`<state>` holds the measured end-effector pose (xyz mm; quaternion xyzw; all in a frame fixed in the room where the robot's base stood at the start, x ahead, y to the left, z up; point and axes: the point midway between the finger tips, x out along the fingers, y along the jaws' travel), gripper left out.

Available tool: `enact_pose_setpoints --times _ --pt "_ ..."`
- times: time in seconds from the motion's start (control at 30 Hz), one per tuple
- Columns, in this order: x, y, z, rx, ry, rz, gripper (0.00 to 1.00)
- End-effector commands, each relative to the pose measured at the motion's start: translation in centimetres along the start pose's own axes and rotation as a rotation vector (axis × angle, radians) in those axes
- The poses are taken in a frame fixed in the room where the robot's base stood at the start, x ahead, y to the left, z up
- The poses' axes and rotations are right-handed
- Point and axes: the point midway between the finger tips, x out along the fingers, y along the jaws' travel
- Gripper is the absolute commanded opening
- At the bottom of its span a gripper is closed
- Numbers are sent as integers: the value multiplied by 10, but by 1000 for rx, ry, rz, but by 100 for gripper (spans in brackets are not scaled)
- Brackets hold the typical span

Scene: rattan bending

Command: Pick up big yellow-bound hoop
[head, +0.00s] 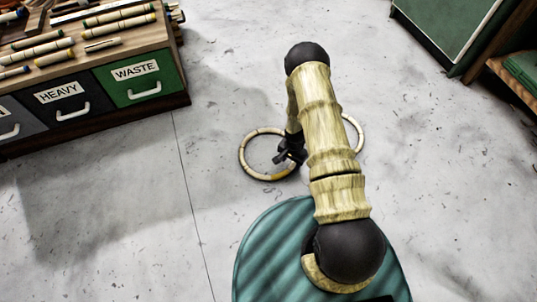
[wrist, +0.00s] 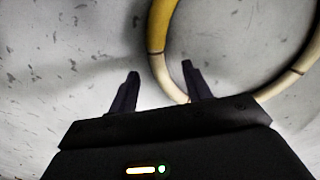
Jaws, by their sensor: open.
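A large pale hoop (head: 241,156) lies on the floor left of my arm, with a yellow binding on its near side. In the wrist view a hoop (wrist: 163,76) with a yellow-bound stretch at the top curves down between my fingers, close to the right one, and runs off to the right. My gripper (head: 290,154) is over the right side of the large hoop in the head view. In the wrist view my gripper (wrist: 160,75) is open. Whether the fingers are level with the hoop or above it I cannot tell.
A second hoop (head: 358,130) lies right of my arm, partly hidden by it. A drawer cabinet (head: 100,118) with rattan pieces on top stands at upper left. A green cabinet (head: 440,28) and wooden shelf stand at upper right.

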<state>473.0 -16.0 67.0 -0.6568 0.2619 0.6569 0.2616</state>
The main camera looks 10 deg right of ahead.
Motion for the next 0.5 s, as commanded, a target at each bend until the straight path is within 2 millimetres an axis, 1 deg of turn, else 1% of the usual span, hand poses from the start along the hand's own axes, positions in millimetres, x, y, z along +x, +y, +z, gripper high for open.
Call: enact_pose_setpoints --times 0.03,0.2,0.3,0.5 --pt "12 2 0 1 0 1 49" --pt "30 3 0 0 -1 0 49" --pt "35 3 0 0 -1 0 49" --pt "34 2 -1 1 0 0 49"
